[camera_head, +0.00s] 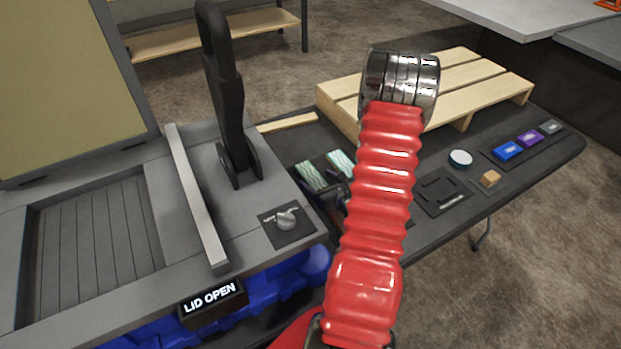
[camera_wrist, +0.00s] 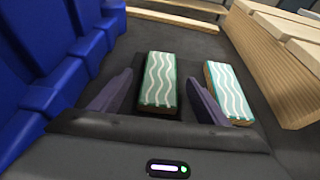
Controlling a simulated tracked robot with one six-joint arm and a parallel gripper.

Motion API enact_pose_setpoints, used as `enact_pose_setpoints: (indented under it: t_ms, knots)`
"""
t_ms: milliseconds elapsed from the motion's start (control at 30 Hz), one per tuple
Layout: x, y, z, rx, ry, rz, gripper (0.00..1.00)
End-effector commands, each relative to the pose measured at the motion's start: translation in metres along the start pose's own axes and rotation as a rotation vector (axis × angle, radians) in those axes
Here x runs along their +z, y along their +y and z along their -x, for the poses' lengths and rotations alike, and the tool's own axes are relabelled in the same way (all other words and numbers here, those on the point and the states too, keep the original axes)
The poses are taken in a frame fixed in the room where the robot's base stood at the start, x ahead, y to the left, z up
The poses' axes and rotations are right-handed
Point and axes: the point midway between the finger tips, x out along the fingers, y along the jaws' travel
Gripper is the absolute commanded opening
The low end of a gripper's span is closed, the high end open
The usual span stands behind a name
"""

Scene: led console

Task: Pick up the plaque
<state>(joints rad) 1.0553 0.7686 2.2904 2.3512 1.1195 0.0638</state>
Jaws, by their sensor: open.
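Two plaques with white wavy lines lie side by side on the dark table. The left, green plaque (camera_head: 311,175) also shows in the wrist view (camera_wrist: 158,78), on a black patch. The right, teal plaque (camera_head: 341,162) has a wood-coloured edge and also shows in the wrist view (camera_wrist: 229,90). My gripper (camera_wrist: 155,95) is open and empty. In the wrist view its fingers appear on either side of the green plaque's near part, with the teal plaque outside the right finger. Contact cannot be told. In the head view my red arm hides most of the gripper.
A wooden pallet (camera_head: 462,75) stands behind and right of the plaques. A blue ribbed body (camera_wrist: 45,60) rises close on the left. The grey console with its black lever (camera_head: 228,100) is left. Small blocks (camera_head: 508,151) and a round disc (camera_head: 461,159) lie on the table's right.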

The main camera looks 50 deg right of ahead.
Motion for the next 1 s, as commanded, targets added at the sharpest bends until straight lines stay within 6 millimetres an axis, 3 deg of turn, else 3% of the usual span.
enact_pose_setpoints:
  t_ms: [133, 300, 833, 1000]
  knots:
    - [-0.001, 0.000, -0.021, 0.002, 0.000, 0.001, 0.69]
    - [-0.002, 0.000, -0.034, 0.001, 0.001, 0.001, 0.69]
    - [-0.001, 0.000, -0.034, 0.001, 0.001, 0.001, 0.69]
    - [-0.001, 0.000, -0.034, 0.000, 0.001, 0.000, 0.57]
